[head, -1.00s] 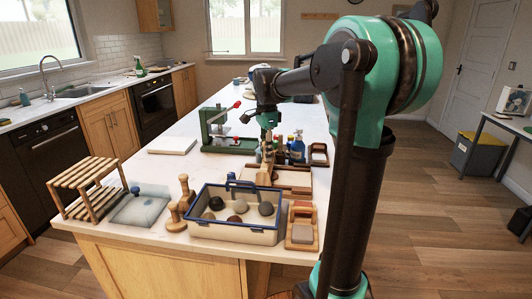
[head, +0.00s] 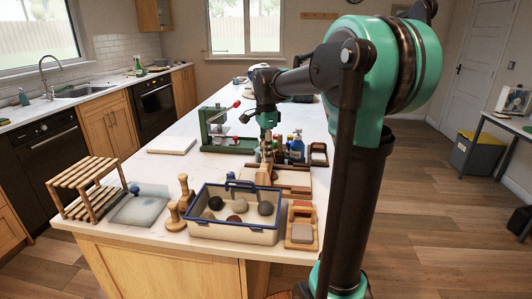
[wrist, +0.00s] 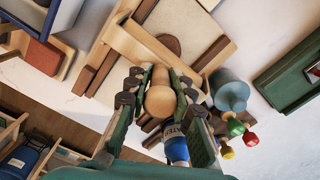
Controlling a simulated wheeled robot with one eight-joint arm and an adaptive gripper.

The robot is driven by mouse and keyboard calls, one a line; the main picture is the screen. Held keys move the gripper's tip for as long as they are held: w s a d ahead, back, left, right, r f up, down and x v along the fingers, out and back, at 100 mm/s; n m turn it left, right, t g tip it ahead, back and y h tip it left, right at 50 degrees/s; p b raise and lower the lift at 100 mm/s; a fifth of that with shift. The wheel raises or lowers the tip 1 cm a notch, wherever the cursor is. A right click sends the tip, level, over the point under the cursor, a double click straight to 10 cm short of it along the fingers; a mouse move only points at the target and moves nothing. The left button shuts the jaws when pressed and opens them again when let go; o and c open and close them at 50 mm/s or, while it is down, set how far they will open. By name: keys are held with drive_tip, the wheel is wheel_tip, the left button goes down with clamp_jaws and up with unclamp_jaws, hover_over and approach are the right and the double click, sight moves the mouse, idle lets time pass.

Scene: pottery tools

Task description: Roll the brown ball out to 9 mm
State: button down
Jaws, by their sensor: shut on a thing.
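My gripper (wrist: 158,92) is shut on a pale wooden handle (wrist: 159,101) with a rounded end. A pale wooden bar or roller (wrist: 138,46) lies just beyond the handle, across a board; I cannot tell for sure whether the two are one piece. The board (wrist: 107,88) is pale with dark brown strips along its sides. Flat brown clay (wrist: 171,42) lies on it beside the bar, partly hidden. The clay's thickness cannot be read.
A blue-rimmed tray (head: 232,233) with several clay balls stands in front of the board. Wooden stamps (head: 175,216) and a slatted rack (head: 88,180) stand left. A green press (head: 225,145), bottles (head: 297,147) and a tool pot (wrist: 229,92) stand close behind.

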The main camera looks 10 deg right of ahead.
drive_tip(key=shift+r, duration=3.25)
drive_tip(key=shift+f, duration=0.1)
drive_tip(key=shift+d+f, duration=0.15)
drive_tip(key=shift+f, duration=2.2)
drive_tip(key=shift+f, duration=0.8)
